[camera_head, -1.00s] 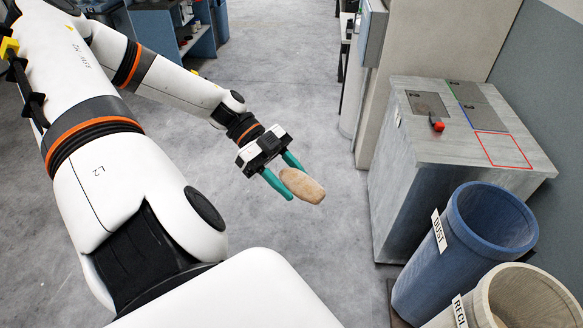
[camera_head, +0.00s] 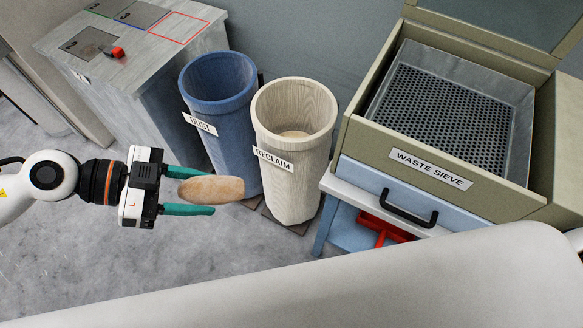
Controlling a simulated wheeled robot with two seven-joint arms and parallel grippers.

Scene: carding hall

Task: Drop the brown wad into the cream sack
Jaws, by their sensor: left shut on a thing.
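The brown wad (camera_head: 212,189) is an oval, tan-brown lump. My left gripper (camera_head: 200,192) is shut on it, with one teal finger along each side. The gripper points right and holds the wad in the air, left of the cream sack in the picture. The cream sack (camera_head: 290,170) is an upright, open-topped container labelled RECLAIM. Its opening faces up and part of its inside shows. The wad is outside the sack and apart from it in the picture. My right gripper is not in view.
A blue bin (camera_head: 222,110) labelled DUST stands just left of the sack. A waste sieve (camera_head: 440,140) with a drawer handle stands to the right. A grey cabinet (camera_head: 135,75) with a red knob is at the upper left. Grey floor (camera_head: 120,265) is clear in front.

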